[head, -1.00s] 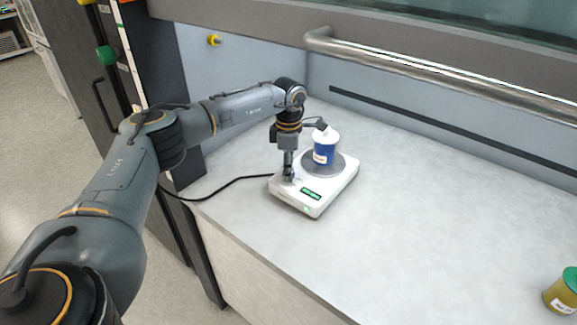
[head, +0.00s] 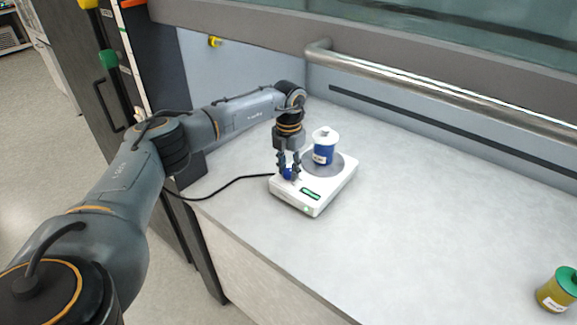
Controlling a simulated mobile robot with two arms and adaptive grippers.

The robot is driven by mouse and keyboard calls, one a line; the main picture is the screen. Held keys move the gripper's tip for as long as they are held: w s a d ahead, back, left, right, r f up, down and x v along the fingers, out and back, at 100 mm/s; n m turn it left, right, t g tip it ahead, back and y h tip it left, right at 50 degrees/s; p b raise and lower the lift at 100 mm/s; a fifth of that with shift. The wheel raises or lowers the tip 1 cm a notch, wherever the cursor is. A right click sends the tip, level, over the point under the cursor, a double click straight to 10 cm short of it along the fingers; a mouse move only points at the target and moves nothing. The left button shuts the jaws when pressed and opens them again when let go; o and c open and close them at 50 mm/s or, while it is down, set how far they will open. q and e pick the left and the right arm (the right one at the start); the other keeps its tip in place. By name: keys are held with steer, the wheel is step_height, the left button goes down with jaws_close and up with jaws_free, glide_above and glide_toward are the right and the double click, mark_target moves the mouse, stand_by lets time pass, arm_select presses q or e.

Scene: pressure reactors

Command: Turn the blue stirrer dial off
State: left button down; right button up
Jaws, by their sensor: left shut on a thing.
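The white stirrer (head: 312,207) stands on the bench, with a lit green display (head: 311,193) on its front. The blue dial (head: 287,173) is at the front left of the stirrer, partly hidden by my gripper. My left gripper (head: 289,175) points down and is shut on the blue dial, one finger on either side of it. A blue reactor with a white lid (head: 324,147) stands upright on the stirrer's round grey plate (head: 338,166). My right gripper is not in view.
A yellow container with a green lid (head: 557,290) stands at the far right of the bench (head: 430,210). A black cable (head: 235,185) runs left from the stirrer. A metal rail (head: 440,88) crosses above the back. The bench's middle is clear.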

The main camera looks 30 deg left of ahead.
mark_target(289, 170)
arm_select(q)
steer(key=n+p, duration=0.1)
steer(key=n, duration=0.2)
steer(key=shift+r+n, duration=0.1)
steer(key=shift+n, duration=0.3)
steer(key=shift+w+n+p, duration=0.1)
steer(key=shift+n+p, duration=0.2)
steer(key=shift+n, duration=1.3)
steer(key=c, duration=1)
jaws_free()
step_height(289, 170, up, 12)
steer(key=shift+f, duration=0.1)
